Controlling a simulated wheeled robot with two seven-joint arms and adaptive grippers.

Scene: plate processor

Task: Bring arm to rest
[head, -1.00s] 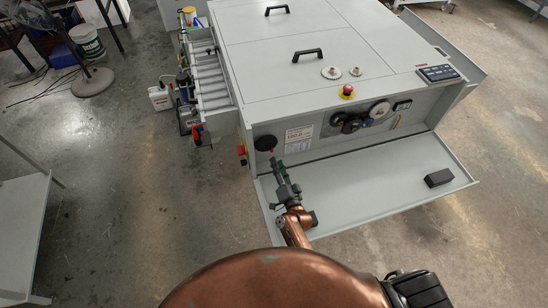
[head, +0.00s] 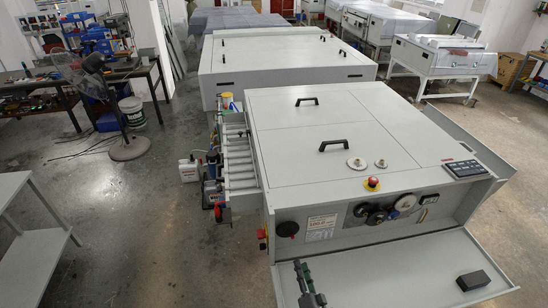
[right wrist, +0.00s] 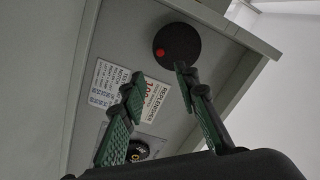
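My right gripper (head: 302,266) shows at the bottom of the head view, in front of the grey plate processor (head: 350,137) and over its lowered front flap (head: 380,275). In the right wrist view my right gripper (right wrist: 153,78) has its two green-padded fingers apart, with nothing between them. A round black knob (right wrist: 177,45) with a red dot lies just beyond the fingertips in that view, and I cannot tell the gap. The same knob (head: 288,229) is on the front panel in the head view. My left gripper is not in view.
A black block (head: 473,280) lies on the flap's right part. A red emergency button (head: 372,183) sits at the processor's front edge. A grey table (head: 35,245) stands at left, with bare floor (head: 150,220) between. More machines stand behind.

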